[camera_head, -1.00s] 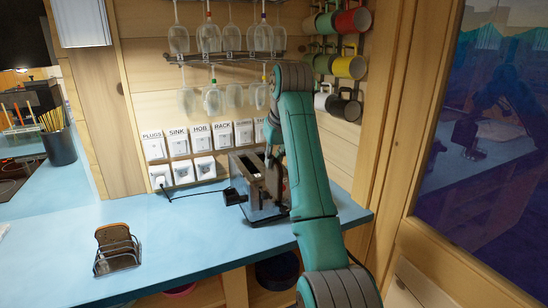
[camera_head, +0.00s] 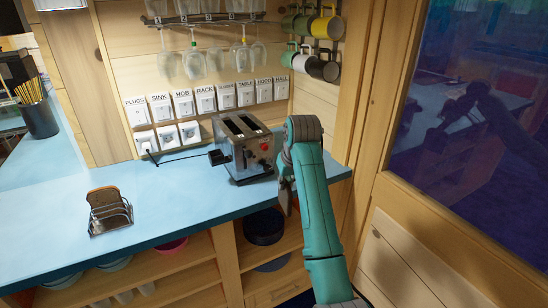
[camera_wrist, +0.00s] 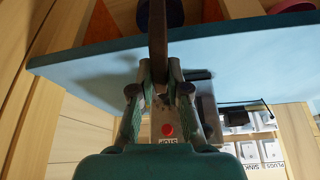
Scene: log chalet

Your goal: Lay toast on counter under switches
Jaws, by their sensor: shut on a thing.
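In the wrist view my gripper (camera_wrist: 160,72) is shut on a thin brown slab seen edge-on, which looks like the toast (camera_wrist: 158,35). In the head view my arm hides most of the gripper and the held slice, at the counter's front edge, right of the toaster. The counter also shows in the wrist view (camera_wrist: 90,60).
A steel toaster (camera_head: 245,155) with empty-looking slots stands on the counter; its red button (camera_wrist: 167,129) shows in the wrist view. A rack (camera_head: 110,218) with a brown slice stands at left. Glasses (camera_head: 195,65) and mugs (camera_head: 325,65) hang above. Counter between rack and toaster is clear.

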